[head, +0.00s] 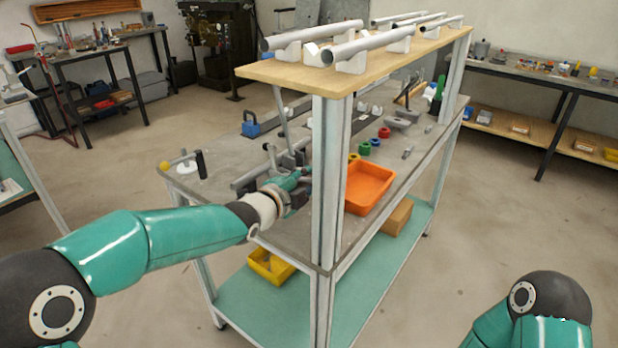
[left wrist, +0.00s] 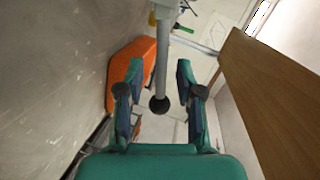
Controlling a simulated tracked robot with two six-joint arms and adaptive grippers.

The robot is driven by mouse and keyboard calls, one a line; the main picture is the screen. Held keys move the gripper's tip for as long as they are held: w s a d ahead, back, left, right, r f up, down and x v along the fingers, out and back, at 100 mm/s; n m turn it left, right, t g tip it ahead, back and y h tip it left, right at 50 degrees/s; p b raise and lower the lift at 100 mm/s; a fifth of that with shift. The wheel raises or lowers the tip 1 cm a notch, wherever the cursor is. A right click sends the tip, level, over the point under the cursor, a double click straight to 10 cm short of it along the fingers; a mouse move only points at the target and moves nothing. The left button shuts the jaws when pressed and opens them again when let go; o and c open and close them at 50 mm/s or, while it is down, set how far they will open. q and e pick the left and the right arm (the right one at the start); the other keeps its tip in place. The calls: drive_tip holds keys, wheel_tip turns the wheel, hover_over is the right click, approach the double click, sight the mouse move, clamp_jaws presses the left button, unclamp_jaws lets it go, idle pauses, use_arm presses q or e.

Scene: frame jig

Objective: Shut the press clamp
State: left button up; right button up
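In the left wrist view, a grey lever rod (left wrist: 162,60) ends in a black ball knob (left wrist: 158,104); I take it for the press clamp's handle. My left gripper (left wrist: 159,68) is open, with one finger on each side of the rod and the knob between them. The fingers appear apart from the rod. In the head view my left gripper (head: 297,183) is over the bench top beside grey fixture parts (head: 288,157); the front post partly hides this area, and the clamp's body is not clear. My right gripper is out of view.
An orange tray (head: 368,188) stands right of the front post (head: 328,190). A wooden shelf (head: 345,72) carrying grey tubes (head: 365,44) overhangs the bench. A small fixture with a black handle (head: 201,165) stands at the left end. Coloured rings (head: 365,148) lie farther back.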

use_arm(q)
drive_tip(key=shift+w+d+f, duration=0.1)
drive_tip(key=shift+w+d, duration=0.1)
drive_tip(key=shift+w, duration=0.1)
clamp_jaws()
